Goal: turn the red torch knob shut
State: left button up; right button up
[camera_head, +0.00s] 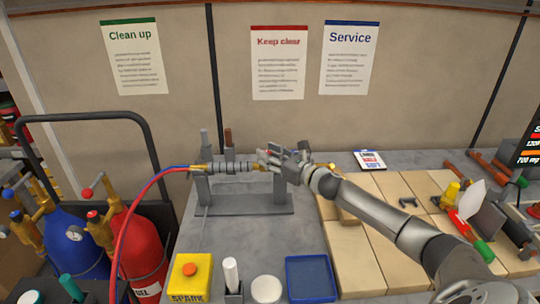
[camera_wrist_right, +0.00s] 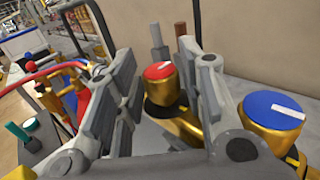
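The red torch knob (camera_wrist_right: 159,72) has a red cap with a small white mark on a brass body. In the right wrist view it shows between the two fingers of my right gripper (camera_head: 272,160), with a gap on both sides. The gripper is open; I cannot tell how deep the knob sits between the fingers. A blue-capped brass knob (camera_wrist_right: 273,112) stands to the right, outside the fingers. In the head view the torch (camera_head: 232,167) lies across a grey stand (camera_head: 240,211), and my right gripper hides its knob end. My left gripper is not in view.
A red cylinder (camera_head: 138,250) and a blue cylinder (camera_head: 75,248) stand at left, with red and blue hoses running to the torch. A yellow spark box (camera_head: 188,285), a white cup and a blue tray (camera_head: 309,281) are in front. Wooden boards (camera_head: 355,260) lie under my right arm.

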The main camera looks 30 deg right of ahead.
jog(key=shift+c, duration=0.2)
jog(key=c, duration=0.7)
